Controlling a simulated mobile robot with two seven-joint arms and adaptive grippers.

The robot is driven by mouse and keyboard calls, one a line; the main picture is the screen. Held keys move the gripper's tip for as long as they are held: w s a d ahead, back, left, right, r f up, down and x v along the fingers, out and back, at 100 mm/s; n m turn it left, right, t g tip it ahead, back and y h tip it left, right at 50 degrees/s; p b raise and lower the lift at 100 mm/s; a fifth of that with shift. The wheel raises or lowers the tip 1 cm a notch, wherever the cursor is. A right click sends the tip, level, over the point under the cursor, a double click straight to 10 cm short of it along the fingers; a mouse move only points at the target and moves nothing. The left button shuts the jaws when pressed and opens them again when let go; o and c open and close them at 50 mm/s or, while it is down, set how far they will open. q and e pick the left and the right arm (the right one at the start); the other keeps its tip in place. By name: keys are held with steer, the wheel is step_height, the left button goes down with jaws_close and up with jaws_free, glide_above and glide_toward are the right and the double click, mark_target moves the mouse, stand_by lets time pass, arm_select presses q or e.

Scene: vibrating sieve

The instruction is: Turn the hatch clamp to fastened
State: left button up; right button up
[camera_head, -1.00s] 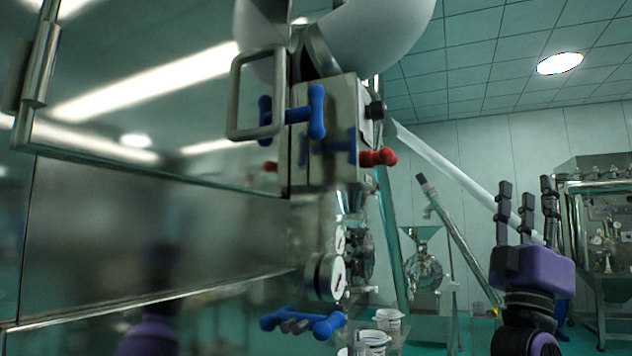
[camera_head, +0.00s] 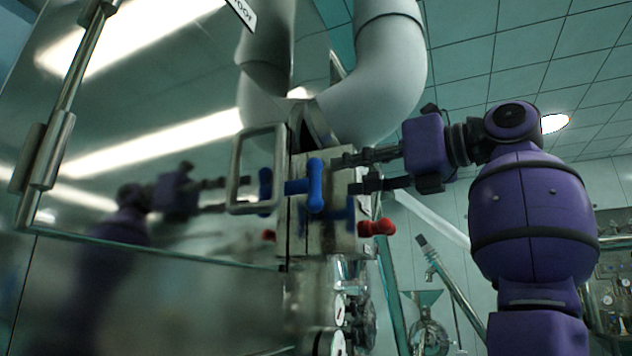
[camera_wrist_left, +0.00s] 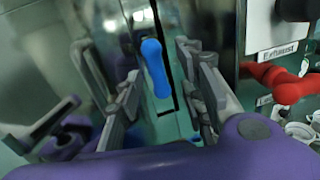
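The hatch clamp is a blue handle (camera_head: 315,185) on the steel latch block at the edge of the hatch door. Its grip stands roughly upright in the head view. My left gripper (camera_head: 348,172) is just right of it, its fingers spread and pointing at it. In the left wrist view, the blue handle (camera_wrist_left: 155,68) shows between the open fingers of the left gripper (camera_wrist_left: 160,95), with visible space on both sides. I cannot tell how deep it sits between them. My right gripper is not in view.
A metal door handle (camera_head: 236,168) stands just left of the clamp. A red handle (camera_head: 378,227) sits below my gripper and also shows in the wrist view (camera_wrist_left: 285,82). A large grey pipe (camera_head: 392,70) rises above. The shiny door (camera_head: 170,240) mirrors my arm.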

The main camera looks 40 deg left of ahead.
mark_target(319, 177)
arm_select(q)
steer(key=a, duration=0.2)
steer(key=s+a+p, duration=0.1)
steer(key=a, duration=0.4)
steer(key=shift+s+f, duration=0.25)
steer(key=shift+s, duration=0.15)
steer(key=shift+a, duration=0.35)
steer(key=shift+f, duration=0.1)
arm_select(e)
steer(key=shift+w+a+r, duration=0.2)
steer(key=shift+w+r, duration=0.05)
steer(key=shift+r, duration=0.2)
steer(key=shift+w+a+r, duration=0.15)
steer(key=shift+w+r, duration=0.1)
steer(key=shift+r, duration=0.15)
arm_select(q)
jaws_close()
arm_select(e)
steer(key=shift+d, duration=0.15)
